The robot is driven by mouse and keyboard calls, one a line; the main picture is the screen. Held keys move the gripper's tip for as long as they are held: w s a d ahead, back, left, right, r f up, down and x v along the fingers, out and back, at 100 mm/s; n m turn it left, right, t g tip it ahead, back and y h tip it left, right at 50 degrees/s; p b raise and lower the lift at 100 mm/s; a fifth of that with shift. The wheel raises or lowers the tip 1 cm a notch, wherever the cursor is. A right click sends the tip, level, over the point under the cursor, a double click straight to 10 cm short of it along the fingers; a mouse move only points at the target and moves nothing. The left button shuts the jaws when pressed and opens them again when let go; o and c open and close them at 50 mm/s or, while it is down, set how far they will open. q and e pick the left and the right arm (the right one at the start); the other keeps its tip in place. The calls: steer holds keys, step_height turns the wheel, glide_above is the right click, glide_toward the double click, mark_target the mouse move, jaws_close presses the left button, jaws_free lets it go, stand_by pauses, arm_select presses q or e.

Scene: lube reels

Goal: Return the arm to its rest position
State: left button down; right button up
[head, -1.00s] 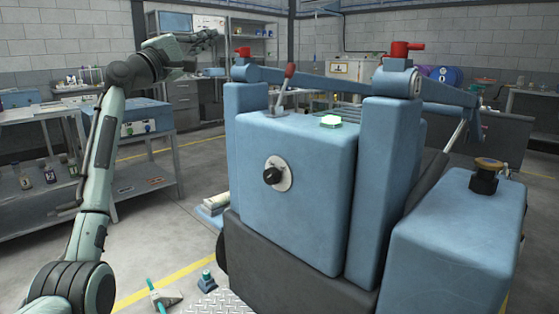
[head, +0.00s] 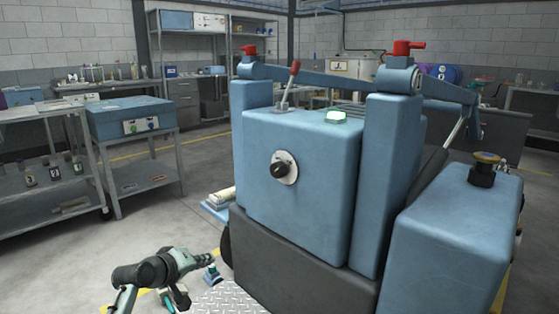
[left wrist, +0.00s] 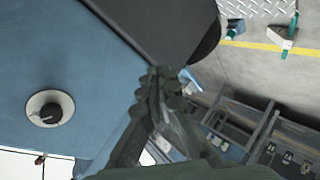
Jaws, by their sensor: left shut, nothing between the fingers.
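My left arm comes in at the bottom left of the head view, low over the floor. My left gripper (head: 205,259) points right there, in front of the machine's dark lower part. In the left wrist view the left gripper (left wrist: 160,78) shows at the middle with its fingers together and nothing between them. The blue machine (head: 310,180) stands to the right of the gripper, apart from it in the head view. Its black knob (head: 284,169) on a pale round plate faces me; the knob (left wrist: 48,114) also shows at the left in the left wrist view. My right gripper is not in view.
A grey metal shelf bench (head: 50,195) with small bottles stands at the left. A blue box (head: 130,118) sits on a table beside it. Tread plate (head: 222,299) and small teal-and-grey items (head: 211,275) lie on the floor near the gripper. Open floor (head: 165,215) lies between bench and machine.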

arm_select(q)
steer(key=s+a+f+m+g+y, duration=0.2)
steer(key=s+f, duration=0.7)
steer(key=s, duration=0.1)
steer(key=s+a+f+m+g+y, duration=0.1)
steer(key=s+a+f+m+g, duration=0.1)
steer(key=s+f, duration=0.75)
steer(key=s+a+f+m+g+y, duration=0.1)
steer(key=s+f, duration=0.3)
steer(key=s, duration=0.5)
steer(key=s+a+f+m+g+y, duration=0.1)
steer(key=s+a+f+m+g, duration=0.1)
steer(key=s, duration=0.8)
steer(key=shift+s+a+f+m+g+y, duration=0.3)
steer(key=shift+a+f+g+y, duration=0.15)
steer(key=shift+f, duration=0.4)
steer(key=c, duration=2.2)
jaws_free()
